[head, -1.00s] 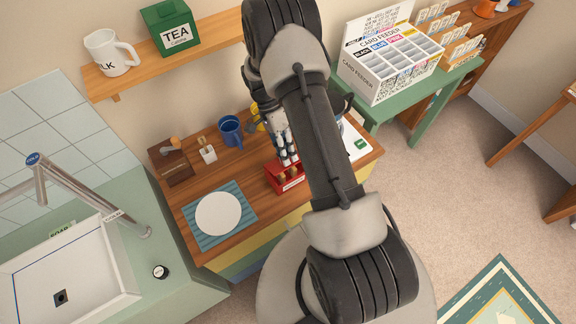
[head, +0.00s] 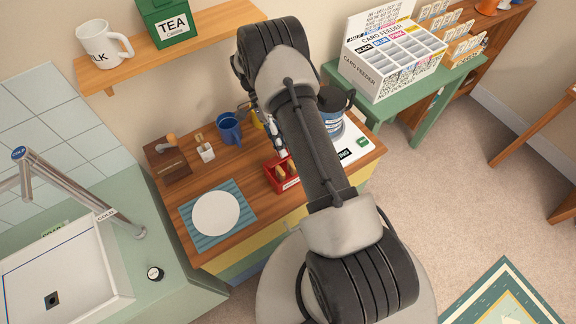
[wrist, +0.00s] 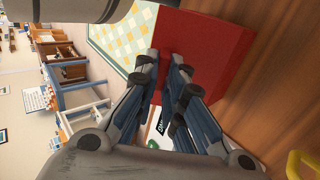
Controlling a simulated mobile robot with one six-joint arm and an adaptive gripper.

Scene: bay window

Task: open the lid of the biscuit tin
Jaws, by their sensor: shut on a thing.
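The red biscuit tin (head: 290,185) stands on the wooden counter in the head view, with a pale label on its front. Tan shapes show at its top. Its red surface fills the upper middle of the wrist view (wrist: 215,50). My gripper (wrist: 168,58) is shut at the red edge, apparently on the tin's lid; the contact itself is hidden by the fingers. In the head view my arm covers much of the gripper, and only part of it shows just behind the tin. How far the lid is raised cannot be told.
A white plate (head: 216,213) on a blue mat (head: 238,236) lies left of the tin. A blue mug (head: 229,128) and a small utensil holder (head: 204,150) stand behind.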

